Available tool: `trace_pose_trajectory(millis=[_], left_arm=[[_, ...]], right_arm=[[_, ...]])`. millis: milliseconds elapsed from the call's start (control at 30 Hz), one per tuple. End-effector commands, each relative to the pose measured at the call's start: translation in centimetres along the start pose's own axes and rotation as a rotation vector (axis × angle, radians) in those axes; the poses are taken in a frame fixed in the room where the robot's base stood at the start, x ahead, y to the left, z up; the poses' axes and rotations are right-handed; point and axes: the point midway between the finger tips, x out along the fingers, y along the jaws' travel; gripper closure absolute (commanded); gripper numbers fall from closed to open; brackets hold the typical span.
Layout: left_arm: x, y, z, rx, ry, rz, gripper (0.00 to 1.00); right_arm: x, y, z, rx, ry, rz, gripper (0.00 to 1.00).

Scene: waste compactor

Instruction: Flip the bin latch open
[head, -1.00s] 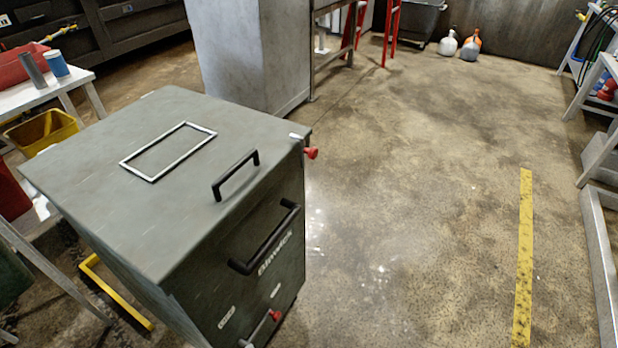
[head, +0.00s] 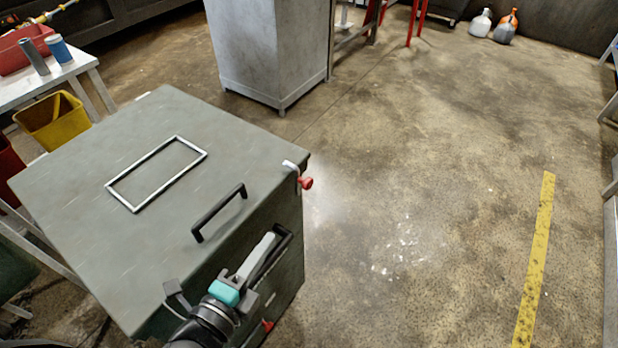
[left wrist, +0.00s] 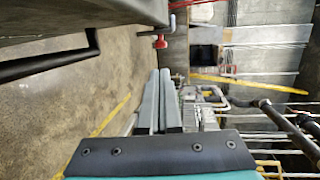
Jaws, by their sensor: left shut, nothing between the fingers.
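The grey-green bin (head: 90,210) stands at the left in the head view. At its right top corner is a latch (head: 305,182), a bent metal lever with a red knob. The latch also shows in the left wrist view (left wrist: 160,42), beyond the fingertips and near top centre. My left gripper (head: 269,240) is in front of the bin's front face, below and left of the latch. It is shut and empty, its fingers together in the left wrist view (left wrist: 158,72), apart from the knob. My right gripper is out of view.
A black lid handle (head: 218,212) stands on the bin top. A front handle (head: 284,238) lies partly behind my left gripper. A second red knob (head: 268,325) is low on the front. Open floor (head: 430,200) lies to the right.

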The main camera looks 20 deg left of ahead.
Motion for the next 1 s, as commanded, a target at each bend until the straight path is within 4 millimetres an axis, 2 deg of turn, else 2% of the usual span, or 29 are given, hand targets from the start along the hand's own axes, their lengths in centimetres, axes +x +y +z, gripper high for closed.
trace_pose_trajectory(millis=[333, 533, 667, 1000], left_arm=[[0.0, -0.1, 0.0, 0.001, 0.0, 0.0, 1.0], [0.5, -0.1, 0.0, 0.0, 0.001, -0.002, 1.0], [1.9, -0.1, 0.0, 0.0, 0.002, -0.003, 1.0], [6.9, -0.1, 0.0, 0.001, 0.001, -0.003, 1.0]], right_arm=[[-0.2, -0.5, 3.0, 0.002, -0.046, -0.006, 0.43], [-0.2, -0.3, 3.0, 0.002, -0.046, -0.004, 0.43], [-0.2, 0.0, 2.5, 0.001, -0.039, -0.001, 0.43], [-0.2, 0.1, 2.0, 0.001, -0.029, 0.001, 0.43]])
